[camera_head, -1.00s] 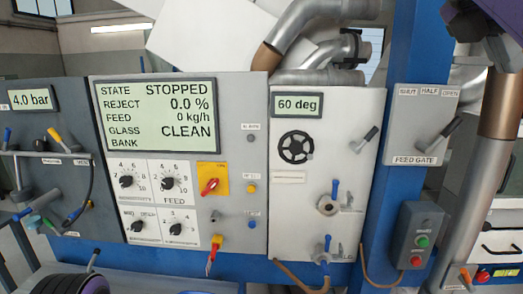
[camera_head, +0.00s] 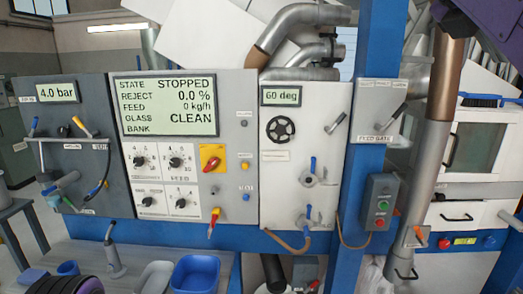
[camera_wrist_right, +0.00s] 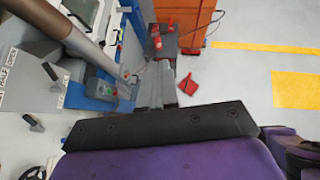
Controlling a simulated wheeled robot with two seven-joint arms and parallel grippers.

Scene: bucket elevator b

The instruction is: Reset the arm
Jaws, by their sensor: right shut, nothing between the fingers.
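My right gripper (camera_wrist_right: 162,84) shows in the right wrist view beyond a black plate. Its fingers are together with nothing between them, over grey floor and apart from the machine. In the head view a purple part of my right arm (camera_head: 490,35) is raised at the top right edge, its gripper out of frame. A purple and black part of my left arm (camera_head: 80,286) shows at the bottom left edge; the left gripper is not visible.
The control panel (camera_head: 225,170) reads STOPPED. The white valve panel (camera_head: 285,130), blue post (camera_head: 360,150), button box (camera_head: 381,202) and slanted pipe (camera_head: 425,160) stand to the right. A blue tray (camera_head: 196,274) sits below. The right wrist view shows an orange cabinet (camera_wrist_right: 182,22) and open floor.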

